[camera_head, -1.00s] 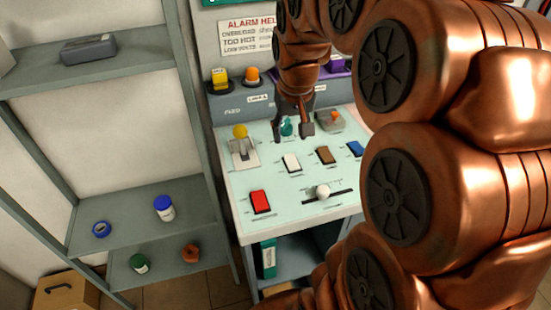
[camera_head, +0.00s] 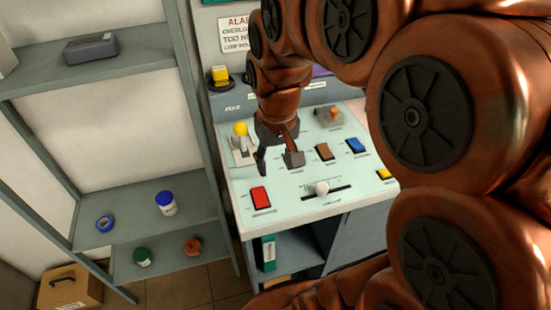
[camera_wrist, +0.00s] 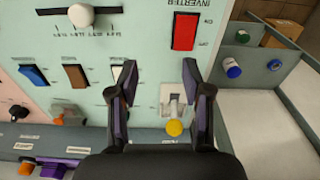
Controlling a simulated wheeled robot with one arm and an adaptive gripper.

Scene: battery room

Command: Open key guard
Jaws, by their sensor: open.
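No part is clearly readable as the key guard. A grey box with an orange knob (camera_head: 329,115) sits at the back of the pale control panel (camera_head: 310,208), right of my gripper. A yellow-topped lever (camera_head: 240,129) stands on a light plate at the back left; it also shows in the wrist view (camera_wrist: 174,127), close to my right finger. My gripper (camera_head: 277,162) points down over the left middle of the panel, fingers apart and empty. In the wrist view (camera_wrist: 158,76), a white rocker (camera_wrist: 118,74) is beside the left finger. The teal part seen earlier is hidden in the head view.
A red rocker (camera_head: 260,197), brown rocker (camera_head: 324,152), blue rocker (camera_head: 355,146) and white slider knob (camera_head: 321,187) surround the gripper. A yellow button (camera_head: 220,74) is on the rear ledge. Grey shelves (camera_head: 95,235) with small items stand left.

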